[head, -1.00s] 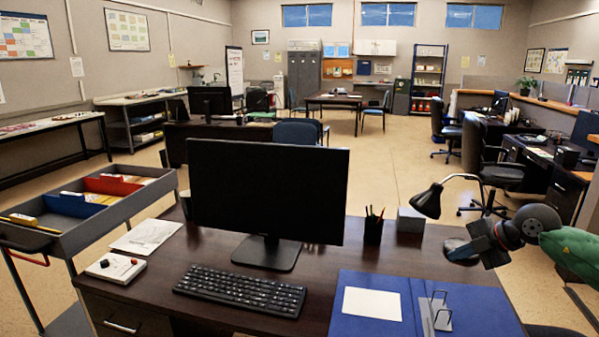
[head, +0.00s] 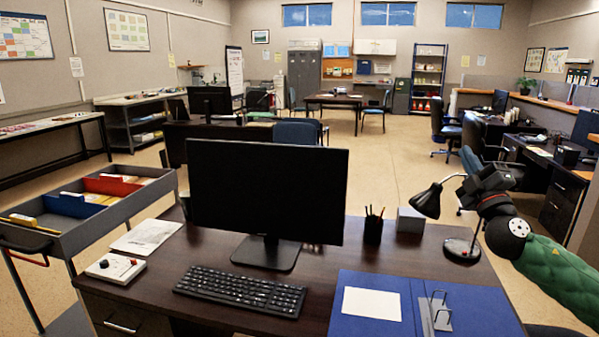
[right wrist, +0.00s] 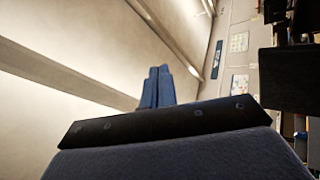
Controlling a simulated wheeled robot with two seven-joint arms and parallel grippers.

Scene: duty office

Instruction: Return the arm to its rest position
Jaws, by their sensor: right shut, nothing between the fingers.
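My right arm comes in from the right edge of the head view, with its green sleeve and dark wrist. My right gripper (head: 487,181) is raised above the right end of the desk, beside the black desk lamp (head: 428,200), partly covering the chair behind. In the right wrist view its blue fingers (right wrist: 157,88) are together with nothing between them, pointing toward the wall and ceiling. My left gripper is not in view.
The dark desk (head: 330,290) carries a monitor (head: 265,190), a keyboard (head: 240,290), a pen cup (head: 373,230), a small grey box (head: 410,220) and a blue folder (head: 350,325). A grey cart (head: 150,190) stands at the left. Open floor lies behind the desk.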

